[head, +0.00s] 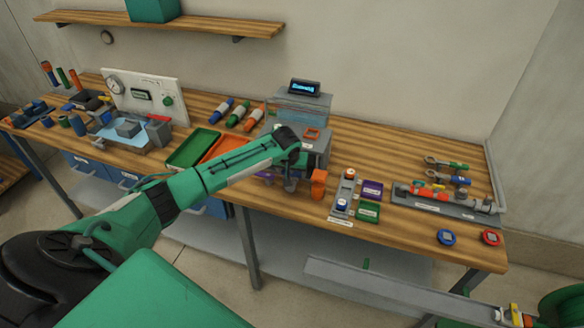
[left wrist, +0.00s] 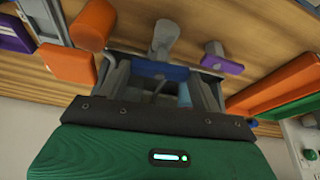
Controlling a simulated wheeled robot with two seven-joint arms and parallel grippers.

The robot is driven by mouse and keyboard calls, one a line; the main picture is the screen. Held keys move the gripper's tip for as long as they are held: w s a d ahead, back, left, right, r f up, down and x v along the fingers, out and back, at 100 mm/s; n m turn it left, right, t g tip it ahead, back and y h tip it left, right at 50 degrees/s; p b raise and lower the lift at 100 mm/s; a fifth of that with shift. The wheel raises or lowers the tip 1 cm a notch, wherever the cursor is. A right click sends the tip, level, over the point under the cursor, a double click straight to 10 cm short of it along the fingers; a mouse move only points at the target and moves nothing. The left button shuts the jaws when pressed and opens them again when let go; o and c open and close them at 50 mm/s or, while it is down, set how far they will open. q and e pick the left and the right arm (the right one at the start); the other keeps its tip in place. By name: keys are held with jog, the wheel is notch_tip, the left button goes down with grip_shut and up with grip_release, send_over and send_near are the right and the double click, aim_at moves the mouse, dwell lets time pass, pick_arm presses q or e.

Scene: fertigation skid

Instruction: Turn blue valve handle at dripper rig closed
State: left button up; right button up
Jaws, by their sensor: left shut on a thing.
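The dripper rig (head: 312,134) is a grey unit with a lit display (head: 304,87), at the back middle of the bench. My left gripper (head: 290,183) reaches down at its front edge. In the left wrist view, my left gripper (left wrist: 160,85) is shut on the blue valve handle (left wrist: 158,71), which lies between the fingers. In the head view my wrist and fingers hide this handle. My right gripper is not in view.
An orange part (head: 319,183) stands just right of my gripper. A grey switch plate (head: 344,193) and a pipe assembly (head: 440,199) lie farther right.

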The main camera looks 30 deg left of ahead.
pick_arm(q)
jog(key=shift+m+h, duration=0.3)
jog(key=shift+m, duration=0.4)
jog(key=o, duration=1)
jog(key=shift+s+r, duration=0.1)
jog(key=b+v, duration=0.3)
jog(key=v, duration=1)
jog(key=shift+s+r, duration=0.2)
